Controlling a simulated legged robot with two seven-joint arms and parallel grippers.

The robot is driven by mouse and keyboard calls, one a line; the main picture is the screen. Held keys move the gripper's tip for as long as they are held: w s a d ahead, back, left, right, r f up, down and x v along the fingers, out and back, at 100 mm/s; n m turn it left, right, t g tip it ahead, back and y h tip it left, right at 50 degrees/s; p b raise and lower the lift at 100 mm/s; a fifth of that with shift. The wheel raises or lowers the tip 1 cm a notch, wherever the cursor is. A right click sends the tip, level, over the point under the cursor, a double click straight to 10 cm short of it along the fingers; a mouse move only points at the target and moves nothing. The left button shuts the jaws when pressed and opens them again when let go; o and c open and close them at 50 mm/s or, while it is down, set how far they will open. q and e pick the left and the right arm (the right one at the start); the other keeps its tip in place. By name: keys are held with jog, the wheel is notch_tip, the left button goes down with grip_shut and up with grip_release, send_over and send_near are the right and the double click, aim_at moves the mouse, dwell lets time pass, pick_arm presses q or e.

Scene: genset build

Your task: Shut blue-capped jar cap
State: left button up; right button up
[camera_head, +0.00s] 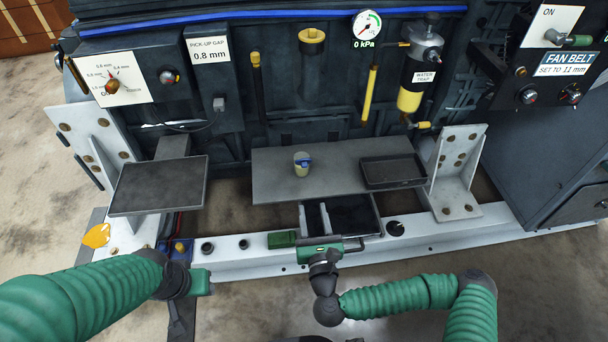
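A dark shallow tray (393,171) sits on the shelf's right end. A separate dark plate (158,187) stands to the left. A white bracket (453,175) bounds the right. Yellow-handled parts and a water trap (417,78) are behind. The shelf around the jar is clear.

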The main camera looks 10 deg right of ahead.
aim_at(304, 165)
jog(key=w+b, duration=0.2)
jog(key=w, duration=0.5)
jog(key=w+b, duration=0.3)
jog(key=w, duration=0.3)
jog(key=shift+w+f, duration=0.2)
jog(key=shift+w, duration=0.2)
jog(key=shift+w+r, duration=0.15)
jog(key=shift+w, duration=0.3)
grip_shut()
